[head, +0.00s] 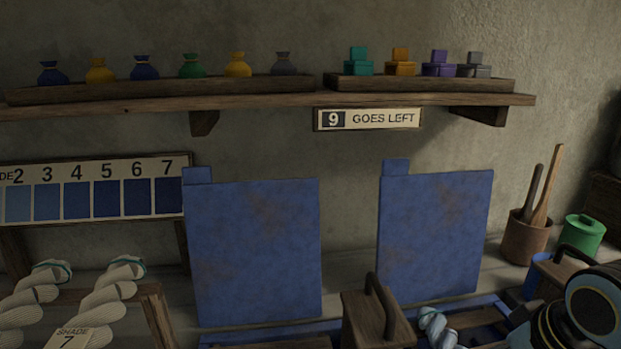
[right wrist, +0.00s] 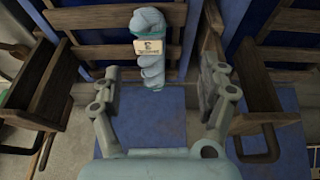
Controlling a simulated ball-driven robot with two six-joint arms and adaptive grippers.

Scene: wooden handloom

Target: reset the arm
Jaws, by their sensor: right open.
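My right gripper (right wrist: 167,80) is open in the right wrist view, with its two fingers spread wide. A pale blue twisted skein (right wrist: 150,60) with a teal tie and a small tag lies beyond and between the fingers, on wooden slats. No contact between the fingers and the skein shows. Part of my right arm shows at the lower right of the head view, near what looks like the same skein (head: 437,327). The right fingers do not show in the head view. My left gripper is in neither view.
Two blue upright panels (head: 257,250) (head: 435,235) stand behind a wooden box with a handle (head: 377,318). A shelf (head: 270,98) holds pouches and small boxes above a "9 GOES LEFT" sign (head: 367,119). White skeins (head: 110,290) are left; a green pot (head: 582,236) is right.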

